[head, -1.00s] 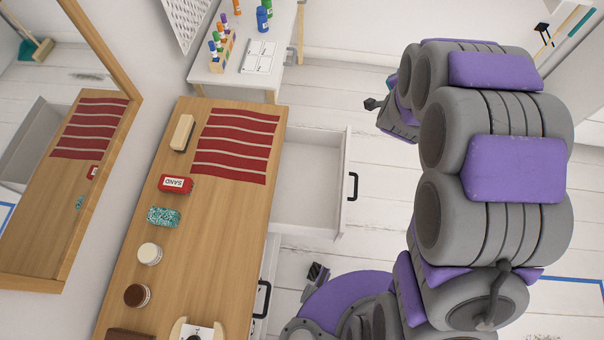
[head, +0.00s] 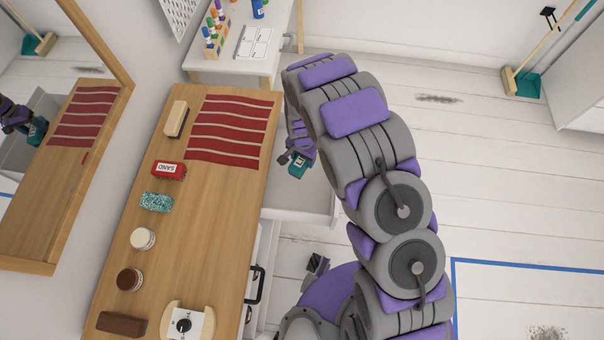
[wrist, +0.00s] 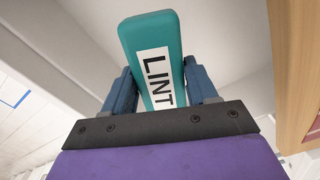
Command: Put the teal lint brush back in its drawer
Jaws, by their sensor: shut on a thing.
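The teal lint brush (head: 298,166) has a white label reading LINT, clear in the wrist view (wrist: 155,48). My gripper (head: 291,158) is shut on it, with a blue finger on each side in the wrist view (wrist: 160,88). The brush shows over the open pale drawer (head: 301,215) that sticks out from the desk's right side. Its height over the drawer floor is hard to tell. My arm hides the drawer's right part and its handle.
The wooden desk top (head: 215,215) holds a red SAND block (head: 168,171), a speckled teal block (head: 156,202), a cream-and-black brush (head: 176,118), jars and red strips. A mirror (head: 108,130) stands left. A lower handle (head: 258,286) is near my base.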

